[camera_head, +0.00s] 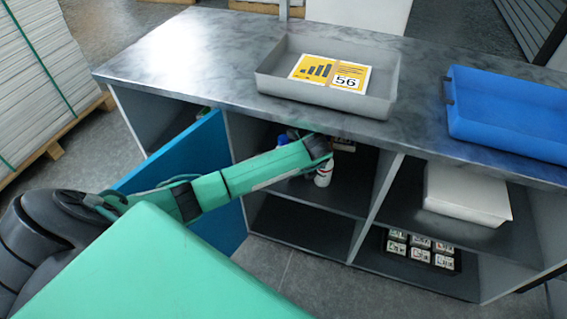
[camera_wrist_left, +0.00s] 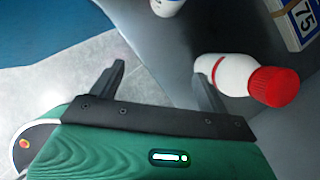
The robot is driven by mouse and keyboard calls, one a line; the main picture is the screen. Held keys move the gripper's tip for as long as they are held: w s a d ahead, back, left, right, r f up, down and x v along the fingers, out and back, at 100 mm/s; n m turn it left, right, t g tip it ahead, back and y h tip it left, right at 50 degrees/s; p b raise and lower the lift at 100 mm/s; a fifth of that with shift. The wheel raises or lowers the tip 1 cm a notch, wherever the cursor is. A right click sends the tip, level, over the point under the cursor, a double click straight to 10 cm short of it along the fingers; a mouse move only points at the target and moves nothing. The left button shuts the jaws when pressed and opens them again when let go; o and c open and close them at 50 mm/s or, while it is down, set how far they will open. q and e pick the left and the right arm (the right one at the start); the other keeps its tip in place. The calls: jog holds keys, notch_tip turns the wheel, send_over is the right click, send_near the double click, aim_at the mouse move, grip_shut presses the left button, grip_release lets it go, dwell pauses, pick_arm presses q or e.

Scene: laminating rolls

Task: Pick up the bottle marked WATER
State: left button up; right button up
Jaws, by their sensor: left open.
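A white bottle with a red cap (camera_wrist_left: 232,74) is at the right in the left wrist view, tilted across the picture. A white bottle with a red mark (camera_head: 324,176) shows on the middle shelf in the head view, partly behind my gripper. Another white bottle (camera_wrist_left: 166,6) is cut off at the top of the wrist view. I cannot read WATER on any of them. My left gripper (camera_wrist_left: 160,76) is open and empty between its fingers; its right finger overlaps the red-capped bottle's near end, and I cannot tell whether they touch. My right gripper is not in view.
The shelf unit's top (camera_head: 215,42) holds a grey tray (camera_head: 270,85) with a yellow card marked 56, and a blue tray (camera_head: 515,120). A blue door (camera_head: 180,160) stands open beside my arm. A box marked 75 (camera_wrist_left: 298,22) is near the bottle. A white bin (camera_head: 465,195) is right.

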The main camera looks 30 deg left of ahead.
pick_arm(q)
jog(key=w+a+f, duration=0.1)
jog(key=w+a, duration=0.5)
jog(key=a, duration=0.4)
jog(key=shift+w+a, duration=0.2)
jog(key=c, duration=1.6)
grip_shut()
jog(key=shift+a+r, duration=0.1)
